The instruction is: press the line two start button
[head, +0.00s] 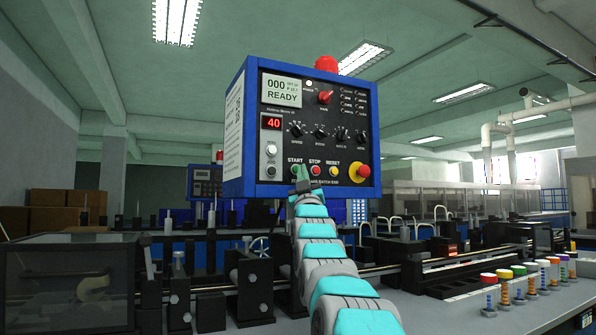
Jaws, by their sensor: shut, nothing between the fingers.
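A blue-framed control panel (341,151) stands in the middle of the head view, its screen (281,90) reading "000" and "READY". Along its lower edge are a green button (295,169) under the word START, a red STOP button (315,170) and a yellow RESET button (333,171). My gripper (302,173) is shut and empty, in front of the panel by the START button, partly covering it. Whether its tip touches the button I cannot tell. I cannot read a line number on this panel.
A red emergency stop on a yellow ring (361,173) sits right of RESET. A second, smaller panel (205,181) stands farther back at left. Dark machine rails cross below. Several colour-capped tubes (520,278) stand on the bench at right.

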